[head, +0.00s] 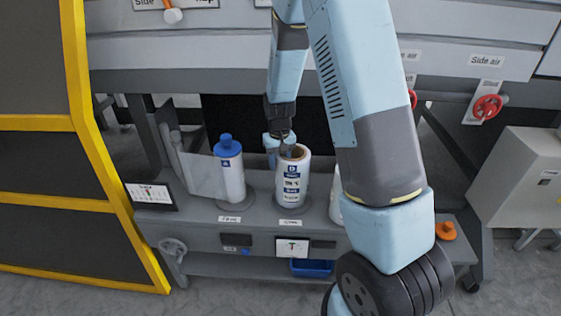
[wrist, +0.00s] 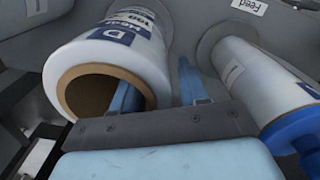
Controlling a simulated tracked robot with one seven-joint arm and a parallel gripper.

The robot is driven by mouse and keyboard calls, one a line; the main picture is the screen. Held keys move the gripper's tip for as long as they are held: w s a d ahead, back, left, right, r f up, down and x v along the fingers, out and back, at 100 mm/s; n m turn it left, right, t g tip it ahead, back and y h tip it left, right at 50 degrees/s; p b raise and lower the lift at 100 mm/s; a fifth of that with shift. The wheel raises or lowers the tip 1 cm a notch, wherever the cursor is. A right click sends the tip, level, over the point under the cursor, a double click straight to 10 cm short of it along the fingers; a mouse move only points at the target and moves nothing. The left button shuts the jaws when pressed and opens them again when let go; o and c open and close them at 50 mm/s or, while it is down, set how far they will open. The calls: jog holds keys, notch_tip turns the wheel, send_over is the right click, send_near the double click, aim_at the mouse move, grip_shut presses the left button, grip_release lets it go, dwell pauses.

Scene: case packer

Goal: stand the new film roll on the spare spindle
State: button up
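The new film roll (head: 292,187), white with a blue printed label and a brown core, stands upright on the grey shelf behind a small label. In the wrist view the roll (wrist: 140,45) shows its open core end, dark inside. The spare spindle cannot be seen; whether one is inside the core I cannot tell. My gripper (head: 285,150) is at the roll's top edge. In the wrist view my gripper (wrist: 158,80) has its two blue fingers apart, one overlapping the core end, the other outside the roll wall with a gap.
A blue-capped feed roll (head: 231,172) stands just left, with film running leftward; it is close on the right in the wrist view (wrist: 262,82). A white object (head: 336,208) is partly hidden by my arm. A yellow-framed panel (head: 88,140) stands left.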

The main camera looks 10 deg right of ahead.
jog(key=shift+o, duration=0.6)
notch_tip(320, 180, up, 12)
jog(key=shift+f, duration=0.15)
jog(key=s+d+r+t, duration=0.3)
jog(key=s+r, duration=0.9)
jog(key=r, duration=0.4)
jog(key=s+d+r+t, duration=0.1)
jog(key=s+r, duration=0.1)
jog(key=s, duration=0.6)
jog(key=s+d+r+t, duration=0.1)
jog(key=s+r, duration=0.2)
jog(key=s, duration=0.5)
jog(key=shift+m+t, duration=0.3)
jog(key=shift+m, duration=0.1)
jog(key=shift+c, duration=0.2)
